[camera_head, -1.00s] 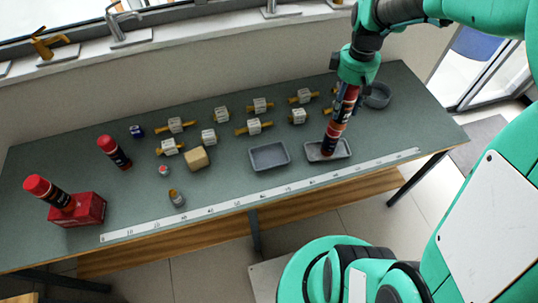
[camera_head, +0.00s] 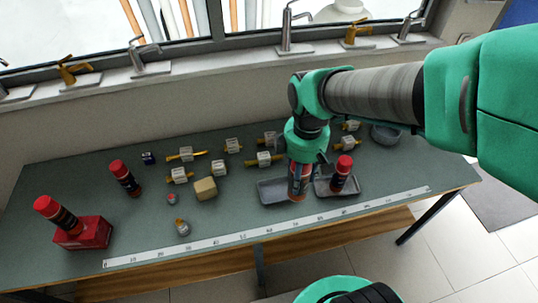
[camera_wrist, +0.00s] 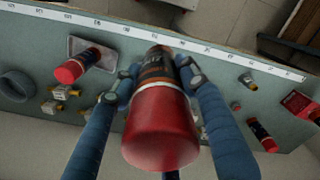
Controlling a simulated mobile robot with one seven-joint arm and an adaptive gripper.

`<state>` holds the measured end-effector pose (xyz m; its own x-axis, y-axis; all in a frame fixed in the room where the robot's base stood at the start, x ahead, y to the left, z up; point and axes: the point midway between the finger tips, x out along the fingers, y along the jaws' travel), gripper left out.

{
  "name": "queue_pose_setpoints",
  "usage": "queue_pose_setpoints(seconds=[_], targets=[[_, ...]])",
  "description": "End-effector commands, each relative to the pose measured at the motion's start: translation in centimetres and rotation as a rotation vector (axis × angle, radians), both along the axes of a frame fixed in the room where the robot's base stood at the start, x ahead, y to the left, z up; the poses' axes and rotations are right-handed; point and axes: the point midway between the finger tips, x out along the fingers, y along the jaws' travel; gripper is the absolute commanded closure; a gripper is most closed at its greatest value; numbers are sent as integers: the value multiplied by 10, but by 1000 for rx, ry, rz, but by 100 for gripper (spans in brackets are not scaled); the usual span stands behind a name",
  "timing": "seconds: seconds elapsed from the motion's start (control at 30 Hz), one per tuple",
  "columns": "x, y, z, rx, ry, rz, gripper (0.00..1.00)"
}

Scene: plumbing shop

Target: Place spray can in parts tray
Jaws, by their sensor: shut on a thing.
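My gripper (camera_head: 299,160) is shut on a red and dark spray can (camera_head: 300,180) and holds it nearly upright, low at the right end of the left grey tray (camera_head: 270,192). I cannot tell whether its base touches the tray. The wrist view shows the held can (camera_wrist: 160,125) between the blue fingers, its red end large and near, hiding the left tray. A second red spray can (camera_head: 342,172) stands in the right grey tray (camera_head: 322,188); it also shows in the wrist view (camera_wrist: 78,66). Another spray can (camera_head: 125,178) stands on the table at left.
A further spray can (camera_head: 55,212) is on a red box (camera_head: 84,234) at far left. A white ruler (camera_head: 215,241) runs along the front edge.

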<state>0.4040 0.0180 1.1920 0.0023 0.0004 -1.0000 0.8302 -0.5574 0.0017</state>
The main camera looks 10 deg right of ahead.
Motion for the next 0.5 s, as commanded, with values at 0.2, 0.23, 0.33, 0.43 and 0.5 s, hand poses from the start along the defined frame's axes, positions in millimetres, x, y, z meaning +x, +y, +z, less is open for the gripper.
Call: queue_pose_setpoints(seconds=[0.2,0.23,0.33,0.43,0.5], targets=[[-5,4,-46,-1,8,14,92],[-5,4,-54,-1,8,14,92],[-5,4,-84,0,9,14,92],[-5,4,-114,0,9,13,92],[-5,4,-135,-1,8,13,92]])
